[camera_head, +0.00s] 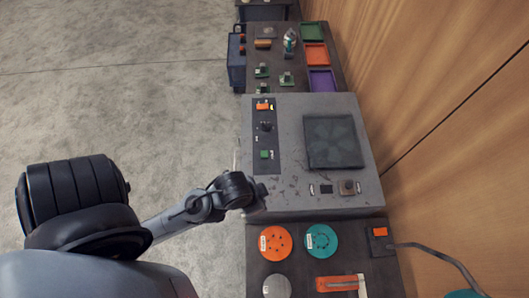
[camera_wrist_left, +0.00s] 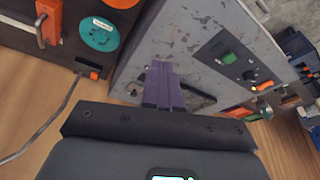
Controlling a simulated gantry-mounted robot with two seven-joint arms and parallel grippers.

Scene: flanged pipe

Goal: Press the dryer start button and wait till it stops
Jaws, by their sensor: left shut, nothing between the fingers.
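The dryer is a worn grey box (camera_head: 290,195) with a dark control strip and a black fan grille (camera_head: 330,141) on top. The strip carries a green button (camera_head: 265,154), a black knob (camera_head: 266,127) and an orange switch (camera_head: 264,105). In the left wrist view the green button (camera_wrist_left: 231,58) and orange switch (camera_wrist_left: 265,86) lie right of my fingers. My left gripper (camera_wrist_left: 164,82) has its purple fingers together and empty, over the grey casing and apart from the green button. In the head view my left wrist is at the dryer's near left corner. My right gripper is out of view.
Nearer stands a dark table with an orange disc (camera_head: 275,243), a teal disc (camera_head: 321,241) and a cabled orange-topped box (camera_head: 380,232). Beyond the dryer a table holds green, orange and purple trays (camera_head: 321,80). A wooden wall (camera_head: 440,110) runs along the right; open floor is left.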

